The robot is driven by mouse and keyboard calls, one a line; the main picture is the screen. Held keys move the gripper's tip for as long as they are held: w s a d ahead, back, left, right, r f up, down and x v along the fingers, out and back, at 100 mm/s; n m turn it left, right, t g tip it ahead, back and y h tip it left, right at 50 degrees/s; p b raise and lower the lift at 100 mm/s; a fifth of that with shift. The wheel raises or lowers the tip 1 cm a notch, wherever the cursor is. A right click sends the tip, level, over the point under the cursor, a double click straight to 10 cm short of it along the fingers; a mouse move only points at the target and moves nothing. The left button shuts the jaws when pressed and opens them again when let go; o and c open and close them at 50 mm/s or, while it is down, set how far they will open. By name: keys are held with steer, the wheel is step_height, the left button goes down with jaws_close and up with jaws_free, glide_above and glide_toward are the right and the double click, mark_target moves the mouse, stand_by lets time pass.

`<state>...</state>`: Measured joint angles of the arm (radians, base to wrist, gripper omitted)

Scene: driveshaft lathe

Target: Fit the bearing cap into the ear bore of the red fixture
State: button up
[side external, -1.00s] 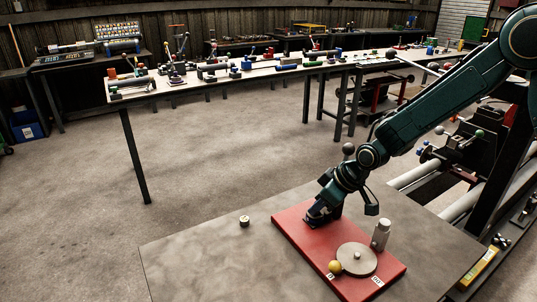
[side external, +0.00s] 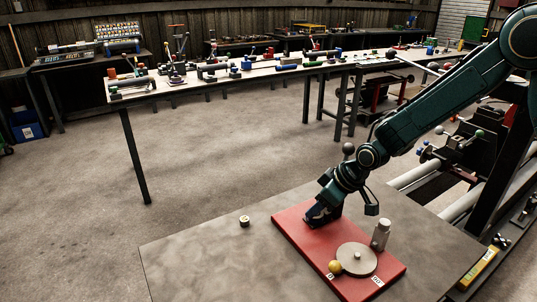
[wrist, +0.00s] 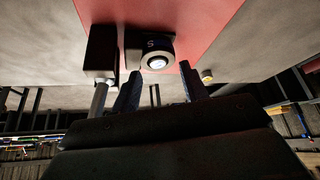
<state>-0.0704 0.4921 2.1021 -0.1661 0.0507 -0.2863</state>
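The red fixture (side external: 296,226) lies on the grey table; its red plate (wrist: 205,22) fills the top of the wrist view. In the wrist view a dark ear (wrist: 150,45) marked S has a round opening with a bright centre (wrist: 158,63); I cannot tell what fills it. My gripper (side external: 318,221) is low over the far left part of the fixture. Its two fingers (wrist: 163,72) are apart, one on each side of the ear in the picture; nothing is visibly clamped. A small round cylinder, probably the bearing cap (side external: 244,221), stands on the table left of the fixture; a similar small piece (wrist: 207,76) shows in the wrist view.
A dark block (wrist: 101,48) with a silvery pin (wrist: 99,98) stands beside the ear.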

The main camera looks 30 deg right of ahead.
steer(key=shift+r, duration=0.2)
steer(key=v, duration=1.3)
steer(key=shift+r, duration=0.2)
steer(key=shift+s, duration=0.1)
stand_by(0.6)
steer(key=s+d+r+m, duration=0.1)
steer(key=s+r, duration=0.1)
steer(key=s, duration=0.5)
steer(key=s+d+r+m+h, duration=0.1)
steer(key=s+d+r+m, duration=0.1)
steer(key=s, duration=0.6)
steer(key=s+d+r+m+h, duration=0.1)
steer(key=s+r, duration=0.3)
steer(key=s, duration=0.4)
steer(key=shift+s+d+m, duration=0.25)
steer(key=shift+d+m, duration=0.05)
steer(key=shift+d, duration=0.25)
